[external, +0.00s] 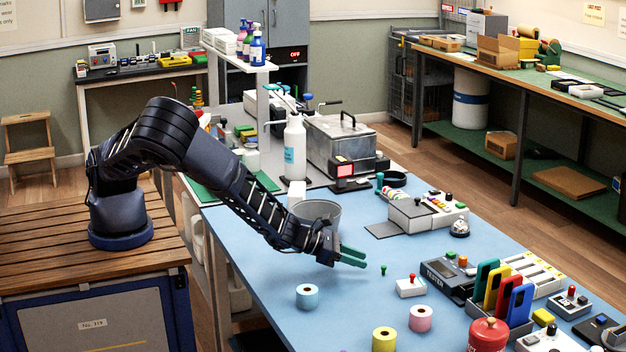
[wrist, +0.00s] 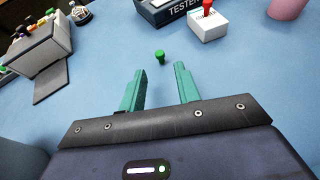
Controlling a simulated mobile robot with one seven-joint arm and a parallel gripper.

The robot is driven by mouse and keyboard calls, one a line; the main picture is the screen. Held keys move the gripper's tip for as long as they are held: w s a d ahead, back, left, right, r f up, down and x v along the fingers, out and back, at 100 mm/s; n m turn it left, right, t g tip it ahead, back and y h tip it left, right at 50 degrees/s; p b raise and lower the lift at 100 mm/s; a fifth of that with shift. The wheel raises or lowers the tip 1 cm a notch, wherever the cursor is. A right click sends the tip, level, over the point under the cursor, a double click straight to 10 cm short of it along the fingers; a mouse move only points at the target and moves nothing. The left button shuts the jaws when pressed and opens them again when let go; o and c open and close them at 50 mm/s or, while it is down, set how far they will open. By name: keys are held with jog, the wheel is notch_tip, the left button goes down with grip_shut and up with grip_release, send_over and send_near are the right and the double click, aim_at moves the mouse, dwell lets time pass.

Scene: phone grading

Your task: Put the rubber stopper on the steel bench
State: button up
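A small green knob-shaped piece, which looks like the rubber stopper (external: 383,269), stands on the blue table mat. It also shows in the wrist view (wrist: 159,55), just beyond and between my fingertips. My gripper (external: 358,256) has green fingers, spread apart and empty, low over the mat and a little left of the stopper. In the wrist view, my gripper (wrist: 158,80) has a clear gap between its fingers.
A white box with a red knob (external: 411,287) stands right of the stopper. Blue, pink and yellow rolls (external: 307,296) stand in front. A grey bin (external: 318,215) is behind my wrist. A tester (external: 447,277) and phone rack are farther right. Bare mat surrounds the stopper.

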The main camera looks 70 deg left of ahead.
aim_at(383, 266)
jog(key=shift+x, duration=4.1)
jog(key=shift+r, duration=0.15)
grip_shut()
